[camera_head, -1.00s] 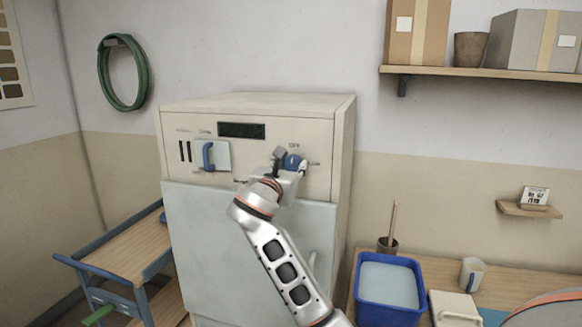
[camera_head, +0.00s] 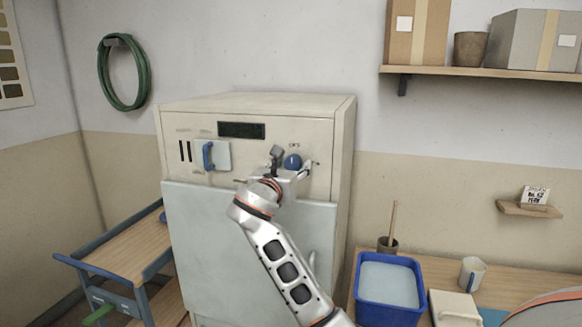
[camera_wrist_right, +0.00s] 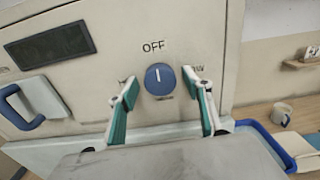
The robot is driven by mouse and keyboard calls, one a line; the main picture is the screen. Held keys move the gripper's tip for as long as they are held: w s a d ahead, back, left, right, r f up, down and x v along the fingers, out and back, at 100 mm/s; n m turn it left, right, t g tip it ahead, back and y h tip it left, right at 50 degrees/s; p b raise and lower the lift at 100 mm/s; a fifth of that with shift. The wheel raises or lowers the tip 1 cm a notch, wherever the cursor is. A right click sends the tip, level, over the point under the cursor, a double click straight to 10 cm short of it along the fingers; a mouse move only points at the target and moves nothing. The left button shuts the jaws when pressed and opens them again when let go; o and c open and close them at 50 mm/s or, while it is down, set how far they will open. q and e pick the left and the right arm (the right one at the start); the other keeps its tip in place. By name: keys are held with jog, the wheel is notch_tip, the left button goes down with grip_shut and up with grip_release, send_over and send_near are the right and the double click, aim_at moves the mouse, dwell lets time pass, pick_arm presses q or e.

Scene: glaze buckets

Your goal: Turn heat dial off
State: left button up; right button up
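The blue round heat dial (camera_head: 292,161) sits on the upper front panel of the cream kiln cabinet (camera_head: 250,103). In the right wrist view the dial (camera_wrist_right: 159,80) has a white pointer line standing almost upright, toward the printed OFF label (camera_wrist_right: 153,47) above it. My right gripper (camera_head: 292,164) is in front of the panel at the dial. In the right wrist view its teal-padded fingers (camera_wrist_right: 164,92) are spread, one on each side of the dial, with visible gaps. It holds nothing. My left gripper is not in view.
A blue-handled switch plate (camera_head: 212,155) and a dark display (camera_head: 241,130) are on the same panel. A wooden-topped cart (camera_head: 125,250) stands at left. A blue tub (camera_head: 360,299) and a mug (camera_head: 472,273) are on the bench at right.

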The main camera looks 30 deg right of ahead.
jog(key=shift+a, duration=0.1)
jog(key=v, duration=1.1)
jog(key=shift+s+a, duration=0.25)
jog(key=shift+s, duration=0.1)
jog(key=s+a+f+m+y, duration=0.1)
jog(key=a+f+m+y, duration=0.15)
jog(key=f, duration=0.85)
jog(key=a+f+m+t+y, duration=0.15)
jog(key=f+y, duration=0.25)
jog(key=f, duration=0.8)
jog(key=s+a+f+m+g+y, duration=0.1)
jog(key=a+f+m+y, duration=0.2)
jog(key=f, duration=0.8)
jog(key=s+a+f+m+g+y, duration=0.1)
jog(key=s+a+f+m+y, duration=0.1)
jog(key=s+f+m, duration=0.5)
jog(key=s+a+f+m+y, duration=0.2)
jog(key=s+f+m+y, duration=0.2)
jog(key=s+f+m, duration=0.4)
jog(key=s+f, duration=0.7)
jog(key=s, duration=0.3)
jog(key=shift+s+a+g, duration=0.2)
jog(key=shift+a+g, duration=0.1)
jog(key=shift+g, duration=0.05)
